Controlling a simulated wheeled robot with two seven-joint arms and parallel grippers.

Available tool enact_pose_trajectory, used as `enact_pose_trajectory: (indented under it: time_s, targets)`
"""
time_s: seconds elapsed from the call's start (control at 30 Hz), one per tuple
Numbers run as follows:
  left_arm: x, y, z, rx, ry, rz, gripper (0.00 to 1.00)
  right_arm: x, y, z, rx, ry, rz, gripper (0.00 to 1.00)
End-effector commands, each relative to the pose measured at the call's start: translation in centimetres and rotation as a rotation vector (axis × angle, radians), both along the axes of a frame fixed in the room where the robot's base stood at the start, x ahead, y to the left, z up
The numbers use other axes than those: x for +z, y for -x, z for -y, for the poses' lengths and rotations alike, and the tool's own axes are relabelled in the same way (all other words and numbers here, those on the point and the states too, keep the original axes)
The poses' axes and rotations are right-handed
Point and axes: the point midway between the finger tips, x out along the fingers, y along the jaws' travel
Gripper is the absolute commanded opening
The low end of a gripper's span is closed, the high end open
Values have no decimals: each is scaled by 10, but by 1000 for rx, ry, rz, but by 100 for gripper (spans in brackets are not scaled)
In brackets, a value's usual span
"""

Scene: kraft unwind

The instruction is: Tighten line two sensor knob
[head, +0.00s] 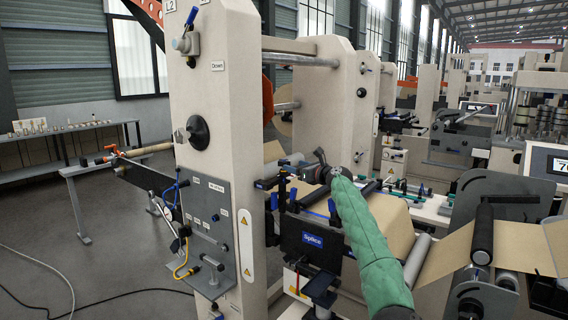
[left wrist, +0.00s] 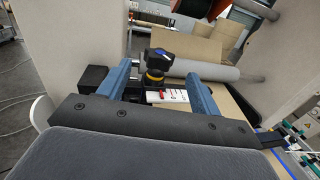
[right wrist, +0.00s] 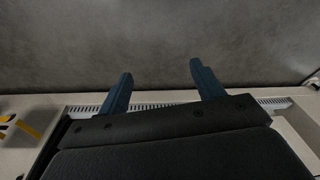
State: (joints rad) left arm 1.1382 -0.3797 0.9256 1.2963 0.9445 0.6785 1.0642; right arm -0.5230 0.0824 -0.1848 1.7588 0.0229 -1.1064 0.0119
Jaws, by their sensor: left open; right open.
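The sensor knob (left wrist: 158,56), black with a blue mark on top and a yellow collar below, shows in the left wrist view. It stands above a white scale plate with red marks (left wrist: 168,96). My left gripper (left wrist: 157,70) is open, with one blue finger on each side of the knob in the picture and a gap on both sides; I cannot tell how deep the fingers reach. In the head view, my left gripper (head: 284,176) is beside the machine's upright, where the knob is hard to make out. My right gripper (right wrist: 161,70) is open and empty over grey floor.
The beige upright (head: 222,110) with its grey valve panel (head: 212,212) stands close left of my left gripper. A Splice unit (head: 313,240) sits below. A roller (left wrist: 205,70) and brown kraft web (left wrist: 190,45) lie behind the knob.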

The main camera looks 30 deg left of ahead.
Motion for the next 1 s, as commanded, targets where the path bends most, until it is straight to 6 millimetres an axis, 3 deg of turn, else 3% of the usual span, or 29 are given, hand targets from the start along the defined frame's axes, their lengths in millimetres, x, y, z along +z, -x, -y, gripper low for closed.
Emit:
enact_pose_trajectory:
  time_s: [0.17, 0.7, 1.0]
  targets:
    - [2, -2, -10, 0, 1, 6, 64, -11, 3, 3, 1, 3, 0, 67]
    - [2, -17, -66, -1, -1, 4, 64, -80, 17, 19, 8, 22, 30, 67]
    - [0, -20, -75, -2, -1, 3, 64, -93, 19, 22, 9, 25, 38, 67]
